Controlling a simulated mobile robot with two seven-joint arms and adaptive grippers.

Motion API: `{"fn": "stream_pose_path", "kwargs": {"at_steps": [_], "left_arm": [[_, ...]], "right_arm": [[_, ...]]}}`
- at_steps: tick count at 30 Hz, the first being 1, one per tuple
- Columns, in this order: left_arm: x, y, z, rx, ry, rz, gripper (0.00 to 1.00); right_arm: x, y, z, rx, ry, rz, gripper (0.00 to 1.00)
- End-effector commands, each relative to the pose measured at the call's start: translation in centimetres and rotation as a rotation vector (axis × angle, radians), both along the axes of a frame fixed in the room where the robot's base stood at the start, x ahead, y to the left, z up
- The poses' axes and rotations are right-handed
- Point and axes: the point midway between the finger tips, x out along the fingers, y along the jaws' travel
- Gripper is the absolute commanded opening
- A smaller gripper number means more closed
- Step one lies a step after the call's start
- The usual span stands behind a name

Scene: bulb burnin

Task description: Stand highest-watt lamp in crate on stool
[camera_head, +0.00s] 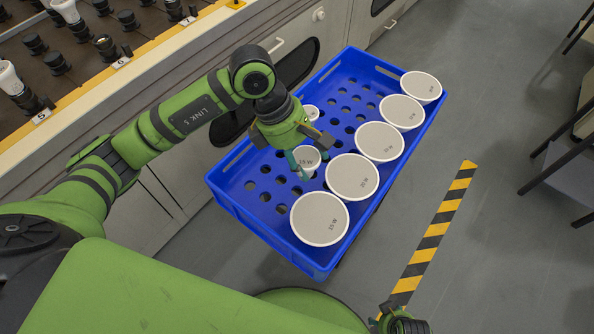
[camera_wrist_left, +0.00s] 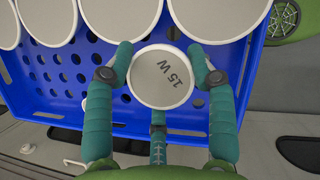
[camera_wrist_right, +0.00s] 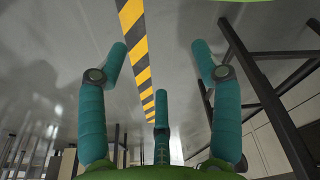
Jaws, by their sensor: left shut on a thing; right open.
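A blue crate (camera_head: 258,222) with round holes in its floor holds several white round-faced lamps. My left gripper (camera_head: 307,163) is down in the crate, shut on a small lamp marked 15 W (camera_head: 312,152). In the left wrist view this lamp (camera_wrist_left: 161,92) sits between the fingers, face toward the camera. A large lamp (camera_head: 319,219) at the near end seems to read 25 W, and the one beside it (camera_head: 352,178) 20 W. Labels on the farther lamps (camera_head: 382,142) are too small to read surely. The stool is mostly hidden under the crate. My right gripper (camera_wrist_right: 160,60) is open and empty.
A rack of black sockets (camera_head: 57,62) with white bulbs (camera_head: 66,9) stands at upper left above grey cabinets. A small white lamp (camera_head: 312,112) is behind the left gripper. A striped floor band (camera_head: 437,230) and dark-framed furniture (camera_head: 562,160) lie right. Floor between is clear.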

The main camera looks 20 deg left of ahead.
Motion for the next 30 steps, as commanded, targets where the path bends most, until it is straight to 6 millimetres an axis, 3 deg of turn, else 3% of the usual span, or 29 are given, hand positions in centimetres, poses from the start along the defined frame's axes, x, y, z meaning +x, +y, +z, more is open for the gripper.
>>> {"fn": "stream_pose_path", "kwargs": {"at_steps": [1,6,9,17,30], "left_arm": [[0.1,0.1,-1.9,-0.005,0.003,0.118,0.23],[1.0,1.4,-3.7,-0.004,0.001,0.448,0.23],[1.3,2.0,-4.1,-0.004,0.001,0.556,0.23],[1.4,2.4,-5.1,-0.001,0.001,0.611,0.23],[1.4,2.3,-8.2,-0.001,0.001,0.607,0.23]], "right_arm": [[0.7,0.0,-0.5,0.0,-0.01,-0.001,0.66],[1.9,0.2,0.7,0.002,-0.023,-0.004,0.66],[2.3,0.3,1.2,0.002,-0.026,-0.005,0.66],[3.1,0.4,2.7,0.004,-0.039,-0.007,0.66],[4.4,0.4,8.2,0.006,-0.077,-0.013,0.66]]}}
